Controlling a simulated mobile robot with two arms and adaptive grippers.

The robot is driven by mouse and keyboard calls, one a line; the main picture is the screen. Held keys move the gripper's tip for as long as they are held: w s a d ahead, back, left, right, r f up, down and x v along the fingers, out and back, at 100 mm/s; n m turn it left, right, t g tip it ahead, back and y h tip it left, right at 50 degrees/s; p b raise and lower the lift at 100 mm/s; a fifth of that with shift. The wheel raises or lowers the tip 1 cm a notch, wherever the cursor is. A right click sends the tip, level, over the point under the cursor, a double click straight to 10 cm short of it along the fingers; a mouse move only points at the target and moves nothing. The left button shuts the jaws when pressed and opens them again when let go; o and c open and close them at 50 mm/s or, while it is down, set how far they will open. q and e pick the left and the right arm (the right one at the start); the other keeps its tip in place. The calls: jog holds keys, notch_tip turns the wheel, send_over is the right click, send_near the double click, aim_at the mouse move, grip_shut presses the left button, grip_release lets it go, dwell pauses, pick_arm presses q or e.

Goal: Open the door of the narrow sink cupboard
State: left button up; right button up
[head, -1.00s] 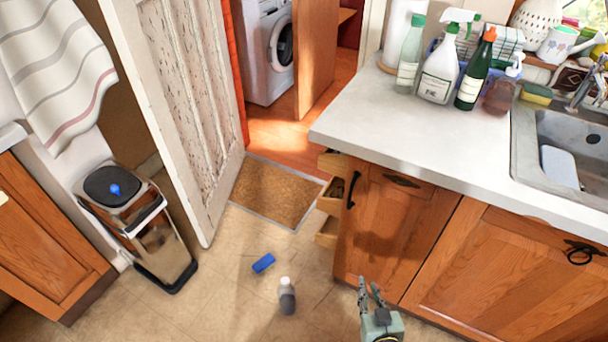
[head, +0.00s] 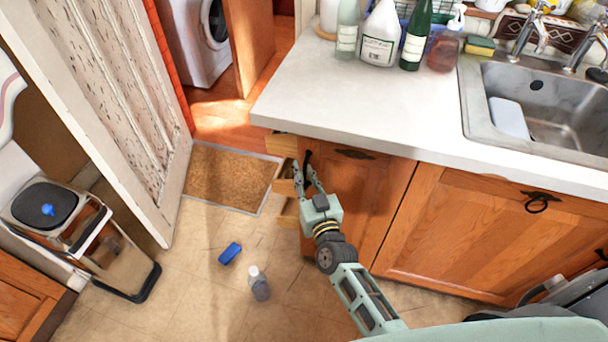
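The narrow sink cupboard has a wooden door (head: 366,190) under the left end of the white worktop. The door looks shut. My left gripper is not in view.
A blue sponge-like block (head: 230,253) and a bottle (head: 259,284) lie on the floor. A wider cupboard door (head: 480,235) is on the right. Bottles and a sink (head: 475,105) are above.

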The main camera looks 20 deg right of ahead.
jog(key=shift+w, duration=0.1)
grip_shut()
dwell(0.5)
